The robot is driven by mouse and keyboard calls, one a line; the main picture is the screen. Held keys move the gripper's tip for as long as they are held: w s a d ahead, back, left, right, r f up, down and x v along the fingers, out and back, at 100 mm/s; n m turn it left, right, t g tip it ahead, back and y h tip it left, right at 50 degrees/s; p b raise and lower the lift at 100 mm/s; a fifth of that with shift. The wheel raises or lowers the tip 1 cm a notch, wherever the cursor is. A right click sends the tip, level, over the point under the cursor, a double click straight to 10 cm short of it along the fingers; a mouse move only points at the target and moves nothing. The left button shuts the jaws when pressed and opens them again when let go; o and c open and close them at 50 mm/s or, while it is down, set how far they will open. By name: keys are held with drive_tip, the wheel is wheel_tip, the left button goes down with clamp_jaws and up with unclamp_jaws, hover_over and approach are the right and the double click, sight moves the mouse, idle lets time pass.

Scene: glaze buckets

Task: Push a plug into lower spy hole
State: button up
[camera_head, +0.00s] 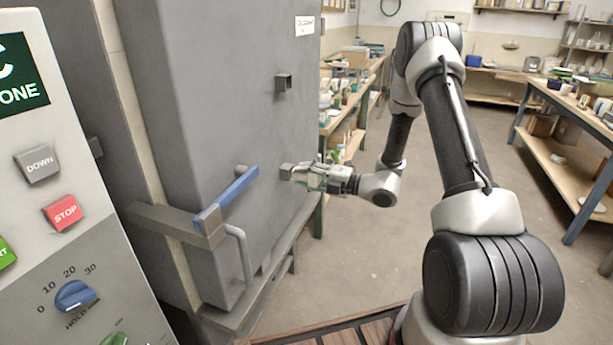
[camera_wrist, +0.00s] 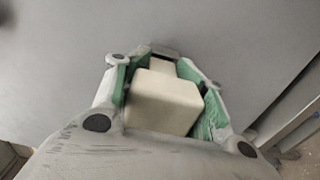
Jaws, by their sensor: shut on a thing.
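My gripper (camera_head: 312,175) is at the grey kiln door (camera_head: 225,110), level with the lower spy hole (camera_head: 286,171). In the wrist view, the gripper's green-padded fingers (camera_wrist: 163,92) are shut on a cream, block-shaped plug (camera_wrist: 163,102). The plug's narrower far end (camera_wrist: 160,64) points at the grey rim of the lower spy hole (camera_wrist: 164,52). It lines up with the hole's mouth, but I cannot tell how far in it is. The upper spy hole (camera_head: 283,84) is a dark square opening higher on the door.
A blue door handle (camera_head: 230,195) on a grey latch bar sticks out left of the gripper. A control panel (camera_head: 60,200) stands at the near left. A cluttered workbench (camera_head: 350,95) is beyond the kiln. Open floor (camera_head: 350,250) lies right of the kiln.

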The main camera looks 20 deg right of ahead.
sight(320, 177)
drive_tip(key=shift+w+a, duration=0.4)
drive_tip(key=shift+a, duration=0.15)
drive_tip(key=shift+w+a, duration=0.1)
drive_tip(key=shift+a, duration=0.1)
drive_tip(key=shift+d, duration=0.1)
drive_tip(key=shift+v, duration=2.95)
